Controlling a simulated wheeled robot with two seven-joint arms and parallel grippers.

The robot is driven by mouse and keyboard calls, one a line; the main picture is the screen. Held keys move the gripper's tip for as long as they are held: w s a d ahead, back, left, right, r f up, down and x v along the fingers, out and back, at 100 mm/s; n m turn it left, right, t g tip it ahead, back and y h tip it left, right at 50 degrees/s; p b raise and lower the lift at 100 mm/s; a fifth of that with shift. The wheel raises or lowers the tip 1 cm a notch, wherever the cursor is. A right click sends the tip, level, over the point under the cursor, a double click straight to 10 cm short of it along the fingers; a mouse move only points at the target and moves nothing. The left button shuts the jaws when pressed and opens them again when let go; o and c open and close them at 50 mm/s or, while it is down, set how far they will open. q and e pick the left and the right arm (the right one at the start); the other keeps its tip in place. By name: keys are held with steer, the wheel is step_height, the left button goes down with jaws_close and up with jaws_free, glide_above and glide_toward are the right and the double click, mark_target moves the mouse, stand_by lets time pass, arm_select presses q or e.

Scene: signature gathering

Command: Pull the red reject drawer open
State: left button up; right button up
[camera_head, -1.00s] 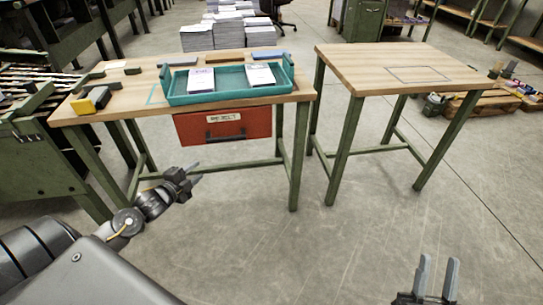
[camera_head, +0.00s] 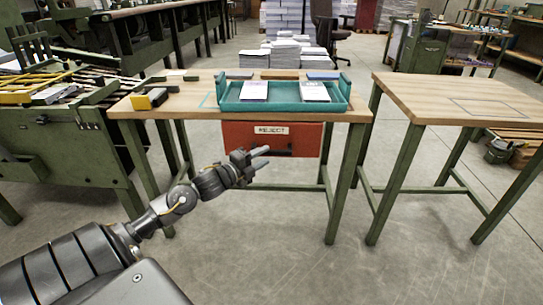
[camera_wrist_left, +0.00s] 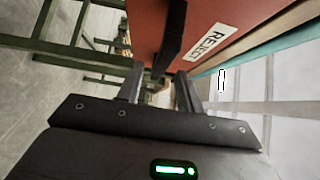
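The red reject drawer (camera_head: 300,135) hangs under the wooden table's front edge and looks shut. Its front carries a white REJECT label and a dark bar handle (camera_head: 282,153). My left gripper (camera_head: 266,156) is in front of the drawer, its fingers pointing at the handle. In the left wrist view its two fingers (camera_wrist_left: 160,76) are apart, and the dark handle (camera_wrist_left: 170,40) stands just ahead of the gap between them. I see no clear contact. The drawer front (camera_wrist_left: 200,20) fills the upper middle there. My right gripper is not in view.
A teal tray (camera_head: 285,107) with two paper stacks stands on the wooden table (camera_head: 190,103) above the drawer. Green table legs (camera_head: 347,185) flank the drawer. A second table (camera_head: 440,95) stands at right. The floor in front is clear.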

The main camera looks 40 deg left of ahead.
mark_target(269, 154)
arm_select(q)
steer(key=shift+w+d+b, duration=0.15)
steer(key=shift+w+b, duration=0.05)
steer(key=shift+w, duration=0.9)
steer(key=shift+w+d+b, duration=0.15)
steer(key=shift+w+b, duration=0.05)
steer(key=shift+w, duration=0.85)
jaws_close()
